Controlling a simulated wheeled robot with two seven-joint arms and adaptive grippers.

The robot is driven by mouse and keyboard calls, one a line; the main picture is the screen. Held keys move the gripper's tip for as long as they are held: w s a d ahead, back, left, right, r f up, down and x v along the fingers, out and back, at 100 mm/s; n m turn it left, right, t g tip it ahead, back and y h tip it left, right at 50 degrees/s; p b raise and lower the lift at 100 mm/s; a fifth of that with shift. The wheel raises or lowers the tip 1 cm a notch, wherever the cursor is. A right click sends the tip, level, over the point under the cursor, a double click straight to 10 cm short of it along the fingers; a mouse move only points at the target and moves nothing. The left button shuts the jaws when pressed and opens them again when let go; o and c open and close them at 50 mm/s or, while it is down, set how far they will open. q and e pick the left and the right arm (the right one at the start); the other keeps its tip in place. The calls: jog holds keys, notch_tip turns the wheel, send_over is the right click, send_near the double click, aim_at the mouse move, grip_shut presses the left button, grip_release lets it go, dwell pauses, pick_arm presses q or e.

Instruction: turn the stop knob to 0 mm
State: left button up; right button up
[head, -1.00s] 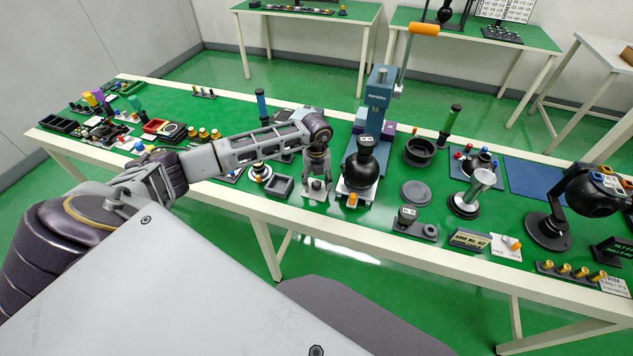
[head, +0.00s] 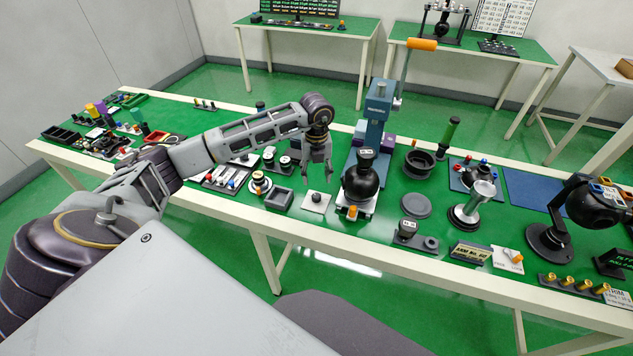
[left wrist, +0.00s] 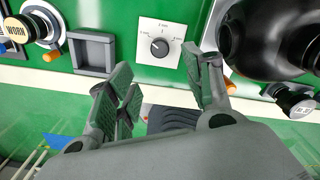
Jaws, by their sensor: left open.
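The stop knob (left wrist: 159,47) is a small dark dial on a white square plate with short markings around it. Its pointer seems to aim up and left in the left wrist view, but the markings are too small to read surely. In the head view the knob plate (head: 316,201) lies on the green bench, left of the black ball-shaped device. My left gripper (head: 317,178) is open and empty above the plate, fingers pointing down. In the left wrist view its fingertips (left wrist: 163,65) are spread, with the knob beyond them and nothing between. My right gripper is out of view.
The black round device (head: 361,182) on the blue press (head: 376,115) stands close to the right of the plate. A grey square tray (head: 279,198) lies to the left. The bench's pale front edge (head: 290,226) runs close below the plate.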

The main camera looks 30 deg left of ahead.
pick_arm(q)
jog(key=shift+r, duration=0.9)
